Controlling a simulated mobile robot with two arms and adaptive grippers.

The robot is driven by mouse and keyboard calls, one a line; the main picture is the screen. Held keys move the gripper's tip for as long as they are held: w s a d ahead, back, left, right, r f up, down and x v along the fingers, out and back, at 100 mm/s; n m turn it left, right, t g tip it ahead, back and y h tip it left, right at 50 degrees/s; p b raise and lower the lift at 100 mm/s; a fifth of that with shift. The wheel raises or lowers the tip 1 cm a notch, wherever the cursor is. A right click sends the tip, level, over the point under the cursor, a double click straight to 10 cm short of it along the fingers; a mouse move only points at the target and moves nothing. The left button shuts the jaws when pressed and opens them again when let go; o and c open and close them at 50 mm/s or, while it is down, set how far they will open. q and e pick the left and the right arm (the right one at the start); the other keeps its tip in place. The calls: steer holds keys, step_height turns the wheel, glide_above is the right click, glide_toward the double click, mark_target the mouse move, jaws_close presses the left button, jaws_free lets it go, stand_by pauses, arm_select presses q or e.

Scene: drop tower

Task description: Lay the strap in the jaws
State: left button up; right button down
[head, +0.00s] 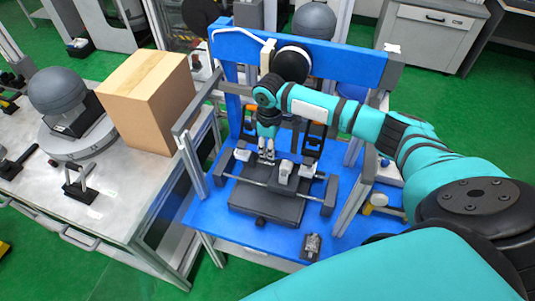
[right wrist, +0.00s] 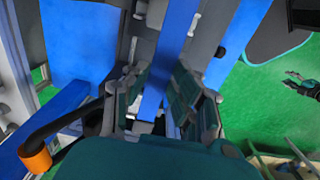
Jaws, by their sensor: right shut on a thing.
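My right gripper (head: 266,156) is at the end of the teal arm, low over the grey fixture (head: 258,205) on the blue table. In the right wrist view its fingers (right wrist: 160,88) are shut on a blue strap (right wrist: 178,35), a flat band that runs away toward the top of the picture. The strap does not stand out in the head view. Pale grey jaw blocks (head: 283,172) sit on the fixture's rods, just right of the gripper. Whether the strap touches them cannot be told. A dark claw-like shape at the right wrist view's right edge may be my left gripper (right wrist: 299,84); its state is unclear.
The blue tower frame (head: 345,62) stands around and behind the fixture. Orange-topped posts (head: 310,138) stand close behind the gripper. A cardboard box (head: 150,105) and a grey dome (head: 57,90) stand on the left bench. A small dark block (head: 311,246) lies at the table's front.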

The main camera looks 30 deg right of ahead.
steer(key=shift+w+d+f+b, duration=0.35)
steer(key=shift+f+b, duration=0.15)
steer(key=shift+b, duration=0.15)
steer(key=shift+s+f, duration=0.1)
steer(key=shift+f, duration=1)
steer(key=c, duration=1)
jaws_free()
step_height(320, 180, up, 12)
